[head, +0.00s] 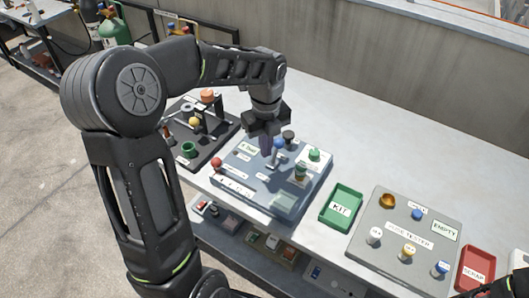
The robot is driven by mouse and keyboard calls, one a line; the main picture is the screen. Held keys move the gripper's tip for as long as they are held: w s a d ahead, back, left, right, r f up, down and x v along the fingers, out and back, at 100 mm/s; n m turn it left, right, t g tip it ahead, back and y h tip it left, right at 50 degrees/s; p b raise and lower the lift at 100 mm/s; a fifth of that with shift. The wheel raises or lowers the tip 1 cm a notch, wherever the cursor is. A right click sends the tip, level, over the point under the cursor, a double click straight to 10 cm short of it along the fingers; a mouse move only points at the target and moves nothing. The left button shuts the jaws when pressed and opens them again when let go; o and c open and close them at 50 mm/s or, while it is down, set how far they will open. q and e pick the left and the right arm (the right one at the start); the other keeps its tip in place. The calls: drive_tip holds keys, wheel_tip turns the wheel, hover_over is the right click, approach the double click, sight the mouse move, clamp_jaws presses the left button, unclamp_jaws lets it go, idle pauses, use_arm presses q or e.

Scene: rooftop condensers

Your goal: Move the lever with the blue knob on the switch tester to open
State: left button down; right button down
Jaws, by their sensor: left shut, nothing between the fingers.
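The switch tester (240,188) is a blue-grey box on the bench in the middle of the head view, with small labels too blurred to read. Its lever with the blue knob (278,142) stands up from the top panel, its shaft running down below the knob. A red knob (216,162) is at the box's left edge, and dark and green knobs are at its back and right. My left gripper (267,146) is shut and empty, pointing down just left of the blue knob. I cannot tell whether it touches the lever.
A green KIT tray (341,209) is right of the tester, then a grey board (384,267) with several coloured caps and a red SCRAP tray (475,270). A dark tray (213,155) with parts is at left. Bare bench lies behind; a wall stands beyond.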

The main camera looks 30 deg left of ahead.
use_arm(q)
wheel_tip(320, 180, up, 5)
drive_tip(key=p, duration=0.3)
drive_tip(key=shift+f, duration=0.1)
drive_tip(key=shift+s+f, duration=0.1)
idle(0.5)
